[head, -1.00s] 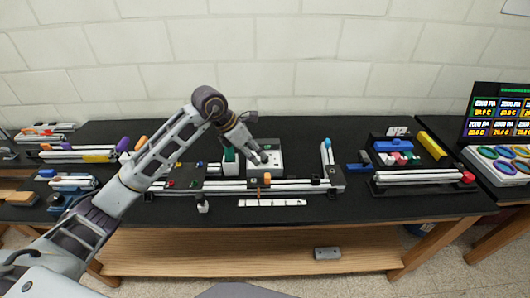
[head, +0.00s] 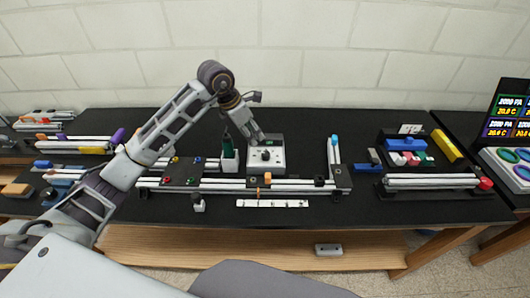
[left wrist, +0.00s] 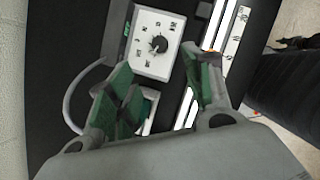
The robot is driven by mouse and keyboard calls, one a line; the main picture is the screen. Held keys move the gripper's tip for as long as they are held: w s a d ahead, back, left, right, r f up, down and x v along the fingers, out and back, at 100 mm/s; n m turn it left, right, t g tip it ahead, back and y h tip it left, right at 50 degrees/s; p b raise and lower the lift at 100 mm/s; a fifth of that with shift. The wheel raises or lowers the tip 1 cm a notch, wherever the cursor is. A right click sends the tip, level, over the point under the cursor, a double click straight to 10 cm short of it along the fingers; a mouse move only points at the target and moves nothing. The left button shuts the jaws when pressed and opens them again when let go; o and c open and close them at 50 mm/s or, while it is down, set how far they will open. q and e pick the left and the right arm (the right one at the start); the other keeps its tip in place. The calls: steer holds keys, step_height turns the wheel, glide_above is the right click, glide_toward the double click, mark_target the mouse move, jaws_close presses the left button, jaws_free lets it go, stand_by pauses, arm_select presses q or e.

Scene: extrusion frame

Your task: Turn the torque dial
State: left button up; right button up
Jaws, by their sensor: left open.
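The torque dial is a small dark knob (left wrist: 159,44) on a white panel with tick labels (left wrist: 150,62), seen in the left wrist view. In the head view the dial (head: 266,155) sits on the light-coloured box (head: 278,165) behind the long rails. My left gripper (head: 260,139) hangs just above and behind the box. In the left wrist view its green-padded fingers (left wrist: 162,76) are spread apart, with the dial beyond them and nothing held. My right gripper is not in view.
A dark green tool in a white holder (head: 229,157) stands just left of the box. Aluminium rails (head: 225,184) run in front, with a white strip (head: 272,203) nearer the table edge. A post with a blue top (head: 334,150) stands to the right. A cable (left wrist: 75,95) curves beside the box.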

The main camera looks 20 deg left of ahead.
mark_target(265, 154)
arm_select(q)
steer(key=shift+w+f, duration=0.1)
steer(key=shift+f, duration=0.05)
steer(key=p+x, duration=0.2)
steer(key=x, duration=1.1)
steer(key=shift+w+d+f+p, duration=0.1)
steer(key=shift+w+f+p, duration=0.05)
steer(key=shift+f+p, duration=0.15)
steer(key=shift+c, duration=0.3)
steer(key=shift+r, duration=0.1)
steer(key=c, duration=0.9)
